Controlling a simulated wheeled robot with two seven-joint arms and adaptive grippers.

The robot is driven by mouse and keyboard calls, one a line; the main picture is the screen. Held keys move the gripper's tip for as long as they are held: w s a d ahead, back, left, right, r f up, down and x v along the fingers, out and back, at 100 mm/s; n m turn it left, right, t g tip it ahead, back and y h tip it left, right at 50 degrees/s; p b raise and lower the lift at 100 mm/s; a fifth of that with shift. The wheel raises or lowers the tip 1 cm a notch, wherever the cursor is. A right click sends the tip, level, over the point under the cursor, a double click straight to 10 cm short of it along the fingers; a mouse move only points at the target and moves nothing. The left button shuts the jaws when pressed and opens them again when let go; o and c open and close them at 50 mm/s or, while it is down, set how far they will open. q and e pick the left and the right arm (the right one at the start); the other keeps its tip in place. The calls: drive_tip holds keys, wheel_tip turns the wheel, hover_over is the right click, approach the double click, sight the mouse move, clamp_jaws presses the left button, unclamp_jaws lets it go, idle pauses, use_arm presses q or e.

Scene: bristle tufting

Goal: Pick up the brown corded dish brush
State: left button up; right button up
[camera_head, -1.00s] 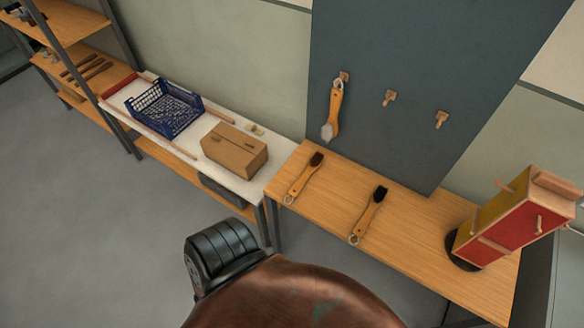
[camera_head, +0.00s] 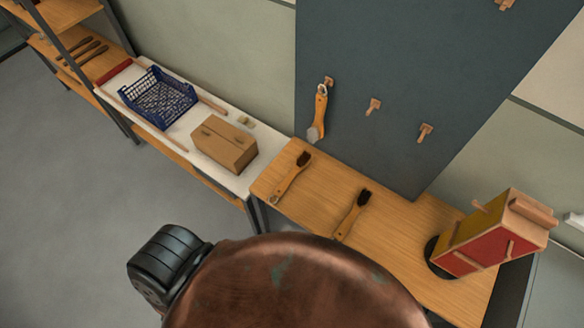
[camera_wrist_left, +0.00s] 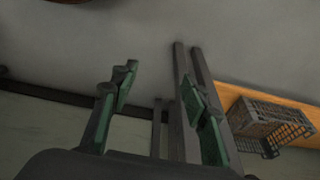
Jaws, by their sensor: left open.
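Two dish brushes with wooden handles lie on the wooden table in the head view. The left brush (camera_head: 291,176) has dark brown bristles and a cord loop at its near end. The right brush (camera_head: 352,213) has blacker bristles; its near end is partly hidden behind the copper-coloured part in front. A third brush (camera_head: 319,113) with pale bristles hangs on the panel by a loop. My left gripper (camera_wrist_left: 158,82) shows only in the left wrist view, open and empty, with green pads and no brush between them. My right gripper is not in view.
The blue crate (camera_head: 158,96) and cardboard box (camera_head: 224,144) stand on the white bench at left. A red and yellow block (camera_head: 487,238) stands at the table's right. Empty pegs (camera_head: 373,106) are on the grey panel (camera_head: 415,50). Bare tabletop lies between brushes and block.

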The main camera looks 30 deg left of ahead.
use_arm(q)
drive_tip(key=w+r+t+p, duration=0.1)
drive_tip(key=w+r+p, duration=0.45)
drive_tip(key=r, duration=1.05)
drive_tip(key=w+r+t+p, duration=0.2)
drive_tip(key=w+r, duration=0.6)
drive_tip(key=r, duration=0.9)
drive_tip(key=shift+t+h, duration=0.3)
drive_tip(key=shift+t, duration=0.4)
drive_tip(key=w, duration=0.4)
drive_tip(key=w+r, duration=0.1)
drive_tip(key=w, duration=0.1)
drive_tip(key=shift+w+p, duration=0.1)
drive_tip(key=shift+p, duration=0.2)
drive_tip(key=t, duration=0.2)
approach(294, 173)
drive_tip(key=shift+w+a+f+p, duration=0.15)
drive_tip(key=shift+w+f+p, duration=0.35)
drive_tip(key=shift+w, duration=0.25)
drive_tip(key=shift+x, duration=1)
drive_tip(key=x, duration=0.4)
drive_tip(key=shift+s+f+p, duration=0.1)
drive_tip(key=shift+f+p, duration=0.1)
drive_tip(key=shift+p, duration=0.2)
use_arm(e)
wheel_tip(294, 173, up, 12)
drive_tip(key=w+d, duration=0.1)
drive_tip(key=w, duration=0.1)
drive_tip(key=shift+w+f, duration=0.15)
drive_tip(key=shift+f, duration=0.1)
